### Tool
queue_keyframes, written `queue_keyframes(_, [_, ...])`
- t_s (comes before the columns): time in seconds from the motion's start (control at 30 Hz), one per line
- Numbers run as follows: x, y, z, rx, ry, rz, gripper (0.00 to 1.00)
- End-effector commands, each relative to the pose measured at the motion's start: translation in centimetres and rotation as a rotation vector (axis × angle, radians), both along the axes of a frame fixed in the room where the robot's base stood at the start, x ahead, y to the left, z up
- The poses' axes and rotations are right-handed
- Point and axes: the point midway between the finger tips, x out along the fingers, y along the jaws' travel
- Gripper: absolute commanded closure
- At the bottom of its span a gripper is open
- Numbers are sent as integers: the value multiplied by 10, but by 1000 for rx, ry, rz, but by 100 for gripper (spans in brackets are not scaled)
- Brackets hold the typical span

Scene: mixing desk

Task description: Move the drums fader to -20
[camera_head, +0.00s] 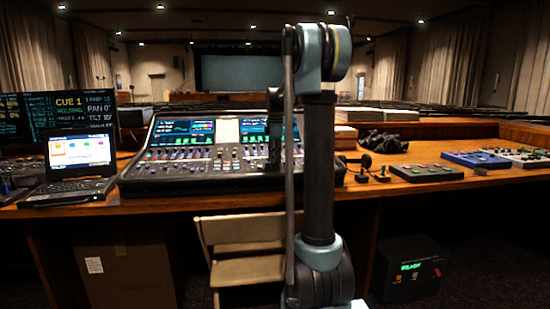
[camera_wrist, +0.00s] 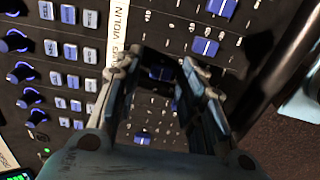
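The mixing console (camera_head: 190,155) stands on the desk with several faders and two lit screens. In the wrist view, the console panel shows several blue fader caps. One blue cap (camera_wrist: 162,73) lies between the two fingers of my gripper (camera_wrist: 160,66), which are apart; I cannot tell if either touches it. Other blue caps sit at the upper right (camera_wrist: 205,47) and lower down (camera_wrist: 142,139). A white label strip (camera_wrist: 112,30) reads "VIOLIN"; I see no readable drums label. In the head view, my arm covers the console's right part and my gripper is not clearly visible.
A laptop (camera_head: 70,165) stands left of the console. A chair (camera_head: 243,240) stands in front of the desk.

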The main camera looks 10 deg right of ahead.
Motion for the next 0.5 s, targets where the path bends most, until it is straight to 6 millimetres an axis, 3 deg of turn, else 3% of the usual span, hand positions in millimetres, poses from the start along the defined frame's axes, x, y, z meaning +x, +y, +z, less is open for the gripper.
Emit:
queue_keyframes(0.03, [0, 0, 0, 0, 0, 0, 80])
queue_keyframes(0.13, [0, 0, 0, 0, 0, 0, 100])
queue_keyframes(0.5, [-13, 0, -1, 0, 0, 0, 100])
